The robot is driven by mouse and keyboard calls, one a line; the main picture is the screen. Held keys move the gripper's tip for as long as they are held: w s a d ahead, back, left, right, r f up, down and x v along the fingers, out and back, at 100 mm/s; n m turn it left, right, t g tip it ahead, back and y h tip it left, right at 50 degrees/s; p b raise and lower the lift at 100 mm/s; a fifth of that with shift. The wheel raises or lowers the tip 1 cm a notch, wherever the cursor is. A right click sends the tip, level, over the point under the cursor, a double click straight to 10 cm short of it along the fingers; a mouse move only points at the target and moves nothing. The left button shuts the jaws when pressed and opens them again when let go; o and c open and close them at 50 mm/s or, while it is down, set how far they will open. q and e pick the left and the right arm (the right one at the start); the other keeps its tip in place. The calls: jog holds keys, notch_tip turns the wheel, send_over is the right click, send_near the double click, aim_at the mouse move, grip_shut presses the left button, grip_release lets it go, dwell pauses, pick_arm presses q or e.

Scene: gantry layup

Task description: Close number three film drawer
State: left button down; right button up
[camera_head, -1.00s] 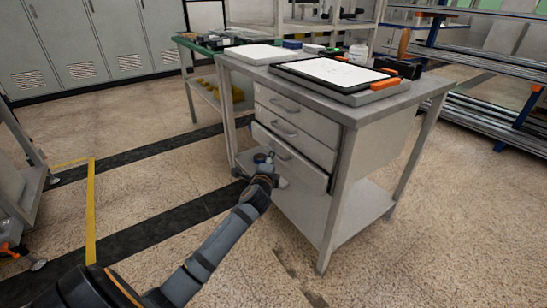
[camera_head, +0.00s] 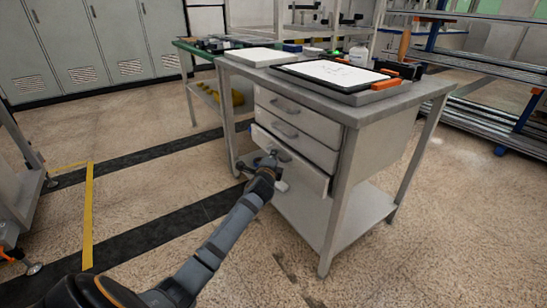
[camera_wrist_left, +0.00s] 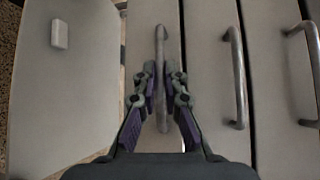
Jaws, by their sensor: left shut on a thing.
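The lowest of the three drawers (camera_head: 313,180) in the grey workbench is the number three by position; no label is readable. Its front stands a little out from the two drawers above. My left gripper (camera_head: 271,160) is at this drawer's front, on its bar handle. In the left wrist view the gripper (camera_wrist_left: 161,75) has a finger on each side of the handle (camera_wrist_left: 161,110) and is shut on it. The fingers partly hide the drawer front there. My right gripper is in neither view.
The upper drawer (camera_head: 312,122) and middle drawer (camera_head: 313,148) look shut. The workbench top (camera_head: 350,108) carries a tablet-like board (camera_head: 330,72) and a pale slab (camera_head: 262,56). A lower shelf (camera_head: 355,215) lies beneath. The floor in front is clear.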

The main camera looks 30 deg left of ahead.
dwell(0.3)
pick_arm(q)
jog(key=shift+w+d+r+p, duration=0.1)
jog(key=shift+w+d+p, duration=0.2)
jog(key=shift+w, duration=0.25)
jog(key=shift+w+d+p, duration=0.2)
jog(key=shift+w+p, duration=0.05)
jog(key=shift+w, duration=0.3)
jog(key=c, duration=1.9)
grip_release()
jog(key=o, duration=0.5)
jog(key=shift+w, duration=0.1)
jog(key=shift+c, duration=0.2)
jog(key=v, duration=1.2)
